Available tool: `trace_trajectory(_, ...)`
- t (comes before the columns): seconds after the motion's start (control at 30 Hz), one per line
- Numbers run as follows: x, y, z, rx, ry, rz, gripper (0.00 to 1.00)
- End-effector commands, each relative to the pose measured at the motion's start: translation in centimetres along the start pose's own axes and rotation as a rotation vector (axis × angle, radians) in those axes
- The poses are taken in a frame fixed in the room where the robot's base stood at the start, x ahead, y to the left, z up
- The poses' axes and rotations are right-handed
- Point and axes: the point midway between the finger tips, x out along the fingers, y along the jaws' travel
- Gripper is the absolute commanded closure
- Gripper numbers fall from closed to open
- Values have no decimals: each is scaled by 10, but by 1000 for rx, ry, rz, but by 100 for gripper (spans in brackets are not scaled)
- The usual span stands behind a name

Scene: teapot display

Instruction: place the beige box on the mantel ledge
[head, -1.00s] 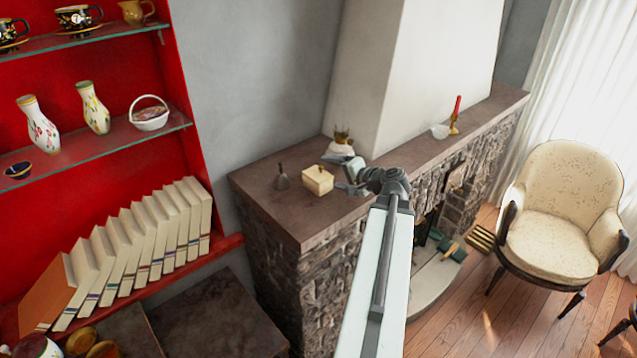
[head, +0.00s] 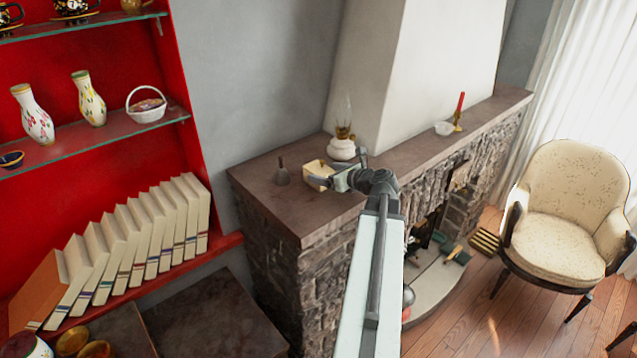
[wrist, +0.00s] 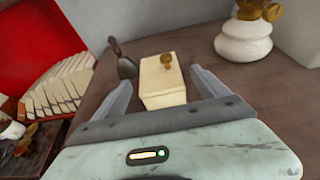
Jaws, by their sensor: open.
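The beige box (head: 318,172) rests on the mantel ledge (head: 265,199), near its left end. In the wrist view the box (wrist: 163,84) has a small golden knob on its lid and stands upright on the dark ledge surface. My gripper (head: 325,181) is at the box in the head view. In the wrist view my open gripper (wrist: 162,85) has one finger on each side of the box, with visible gaps. The gripper hides the lower right part of the box in the head view.
A dark hand bell (head: 282,174) stands left of the box. A white-based oil lamp (head: 343,147) stands behind it. The ledge's front left area is clear.

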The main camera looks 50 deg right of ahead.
Motion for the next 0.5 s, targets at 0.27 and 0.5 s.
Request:
trace_trajectory(0.27,23,0,0,-3,1,0,15)
trace_trajectory(0.5,61,-2,-2,-3,0,2,15)
